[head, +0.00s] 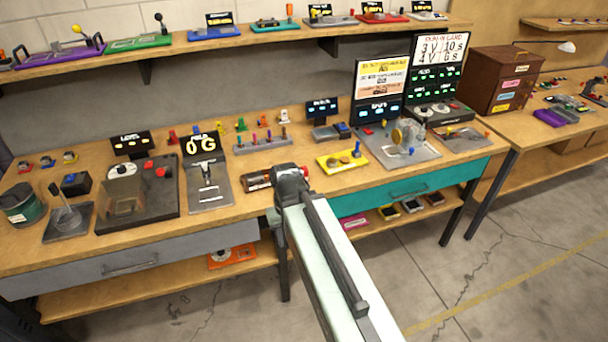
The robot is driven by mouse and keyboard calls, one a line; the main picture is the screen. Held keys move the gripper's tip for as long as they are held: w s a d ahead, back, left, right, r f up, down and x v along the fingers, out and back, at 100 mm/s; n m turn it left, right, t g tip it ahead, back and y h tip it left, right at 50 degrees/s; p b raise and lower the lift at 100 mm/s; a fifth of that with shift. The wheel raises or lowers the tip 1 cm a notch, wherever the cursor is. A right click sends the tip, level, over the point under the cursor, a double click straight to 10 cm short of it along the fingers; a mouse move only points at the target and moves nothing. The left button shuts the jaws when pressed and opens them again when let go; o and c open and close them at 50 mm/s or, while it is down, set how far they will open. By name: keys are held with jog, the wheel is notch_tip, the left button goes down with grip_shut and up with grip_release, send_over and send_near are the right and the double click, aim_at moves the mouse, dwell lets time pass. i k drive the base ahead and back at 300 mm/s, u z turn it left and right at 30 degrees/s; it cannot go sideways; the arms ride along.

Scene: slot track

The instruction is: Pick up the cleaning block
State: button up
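I cannot tell for certain which thing is the cleaning block. A small blue block (341,130) sits farther back, below a dark display. My arm reaches in from the lower right over the bench's front edge.
The wooden bench (265,205) is crowded: a dark box unit (160,200), a grey track plate (208,190), a yellow tray (342,160), and a grey plate with a wheel (400,145). A green container (20,203) stands at far left. Bare wood lies along the front edge.

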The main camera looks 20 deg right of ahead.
aim_at(305, 168)
jog(key=u, duration=2.7)
jog(key=k, duration=1.15)
jog(key=z, duration=1.05)
jog(key=i, duration=1.7)
jog(key=u, duration=0.05)
